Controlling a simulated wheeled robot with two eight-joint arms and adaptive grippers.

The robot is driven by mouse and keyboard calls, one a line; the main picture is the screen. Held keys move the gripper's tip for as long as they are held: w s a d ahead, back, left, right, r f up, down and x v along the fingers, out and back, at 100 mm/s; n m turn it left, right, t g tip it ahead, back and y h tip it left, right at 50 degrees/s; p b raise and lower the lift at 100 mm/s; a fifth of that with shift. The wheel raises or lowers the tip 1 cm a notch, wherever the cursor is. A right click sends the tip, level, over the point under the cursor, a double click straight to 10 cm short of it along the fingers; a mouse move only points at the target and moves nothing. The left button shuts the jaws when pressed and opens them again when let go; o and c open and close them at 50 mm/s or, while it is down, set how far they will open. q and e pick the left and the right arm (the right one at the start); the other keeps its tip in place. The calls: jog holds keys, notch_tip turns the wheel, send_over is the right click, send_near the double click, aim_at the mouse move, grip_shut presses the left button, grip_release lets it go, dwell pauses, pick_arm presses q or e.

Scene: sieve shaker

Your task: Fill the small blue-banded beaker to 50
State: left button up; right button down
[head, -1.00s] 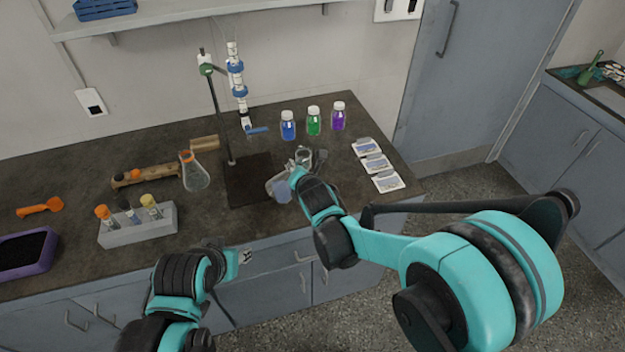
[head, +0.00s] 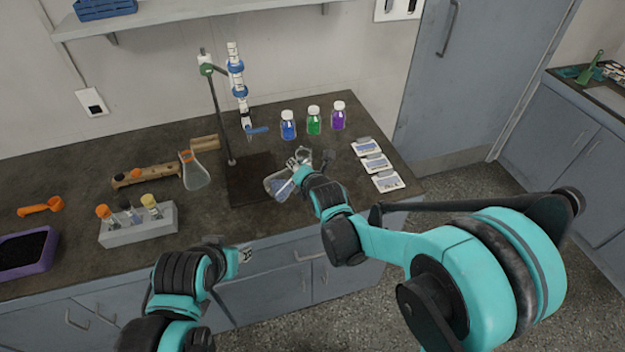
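A clear glass vessel (head: 277,186) with a bluish tint is at the front edge of the dark stand base, beside my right gripper (head: 308,160). It looks tilted. A smaller clear glass piece (head: 302,155) shows just behind it, at the gripper's tip. I cannot tell which is the small blue-banded beaker; no band or scale marks are readable. My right wrist hides the fingers, so their grip cannot be made out. My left gripper (head: 236,250) is low in front of the counter's front edge, away from the glassware; its finger opening is unclear.
A stand (head: 216,110) with a blue-banded column rises behind the vessel. Blue (head: 288,125), green (head: 313,121) and purple (head: 338,116) bottles stand behind right. An orange-collared flask (head: 195,172), tube rack (head: 138,224) and purple tray (head: 25,255) are left. Cards (head: 376,163) lie right.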

jog(key=shift+r, duration=0.2)
dwell(1.1)
jog(key=shift+f+m+y, duration=0.45)
jog(key=shift+m+y, duration=0.25)
jog(key=shift+m, duration=0.1)
dwell(1.7)
jog(key=shift+w+d+r+m+g+y+b, duration=0.15)
jog(key=shift+m+y+b, duration=0.1)
jog(key=shift+m+y, duration=0.15)
jog(key=shift+s+d+r+m+g+y+b, duration=0.1)
jog(key=shift+m+g+y+b, duration=0.1)
jog(key=shift+m+y, duration=0.2)
dwell(3.4)
